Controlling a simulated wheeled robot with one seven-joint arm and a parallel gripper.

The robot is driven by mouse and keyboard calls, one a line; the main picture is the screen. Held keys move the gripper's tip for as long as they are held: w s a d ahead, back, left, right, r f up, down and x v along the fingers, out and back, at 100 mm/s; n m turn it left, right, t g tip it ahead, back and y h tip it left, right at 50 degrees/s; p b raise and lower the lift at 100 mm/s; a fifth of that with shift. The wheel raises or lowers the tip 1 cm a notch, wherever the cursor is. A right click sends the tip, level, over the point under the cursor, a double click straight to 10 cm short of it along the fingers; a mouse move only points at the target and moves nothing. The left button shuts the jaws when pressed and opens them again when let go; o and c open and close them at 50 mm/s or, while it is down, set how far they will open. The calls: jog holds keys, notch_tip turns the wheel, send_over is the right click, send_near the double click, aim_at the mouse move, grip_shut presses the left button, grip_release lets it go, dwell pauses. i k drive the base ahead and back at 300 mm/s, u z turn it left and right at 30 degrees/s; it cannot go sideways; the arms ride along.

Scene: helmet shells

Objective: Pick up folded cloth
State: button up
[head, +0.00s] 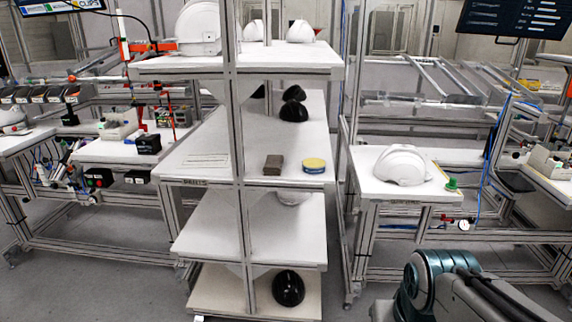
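A small brown, box-shaped item (273,165) lies on the second shelf from the top of the rack, near its front edge. It may be the folded cloth, but it is too small to tell. A flat whitish item (207,160) lies further left on the same shelf, partly lost against the white surface; I cannot tell whether it is cloth or paper. My arm shows at the bottom right, well away from the rack. My gripper is out of the picture.
A round yellow-topped tin (314,165) stands right of the brown item. Black helmet shells (293,111) sit behind. The rack's front post (236,130) stands left of the brown item. A white helmet (403,165) rests on the right bench (372,183). Floor shows before the rack.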

aim_at(273, 166)
jog(key=k, duration=0.55)
jog(key=u, duration=0.9)
jog(key=i, duration=2.05)
jog(key=z, duration=0.45)
